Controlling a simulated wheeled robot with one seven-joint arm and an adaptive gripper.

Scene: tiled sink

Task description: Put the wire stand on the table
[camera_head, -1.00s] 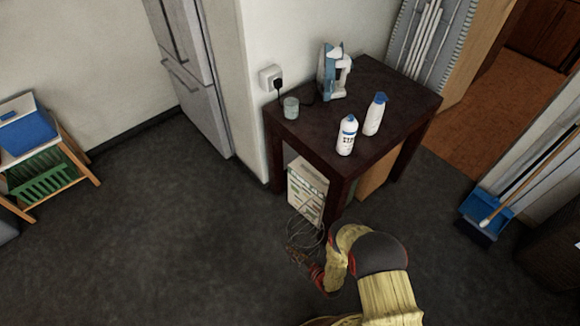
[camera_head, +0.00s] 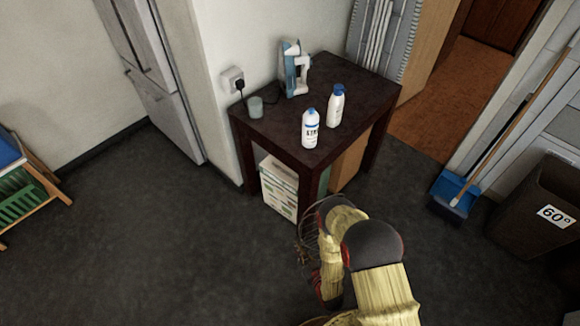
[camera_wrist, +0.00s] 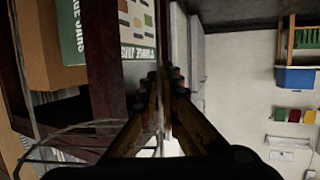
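The wire stand (camera_head: 309,231) is a thin looped wire frame, partly hidden behind my arm in the head view. Its thin wires also show in the wrist view (camera_wrist: 62,140). My gripper (camera_wrist: 162,82) has its fingers close together with a wire running between them, holding the stand in front of the table, below its top. In the head view the fingers (camera_head: 303,254) are small and partly hidden. The dark wooden table (camera_head: 284,128) stands ahead, its near leg just beyond the stand.
On the table are a glass (camera_head: 255,107), a blue-white appliance (camera_head: 295,70) and two white bottles (camera_head: 311,129) (camera_head: 335,106). The tabletop's front left is clear. Boxes (camera_head: 279,187) sit underneath. A blue dustpan (camera_head: 455,191) and dark bin (camera_head: 540,205) are right.

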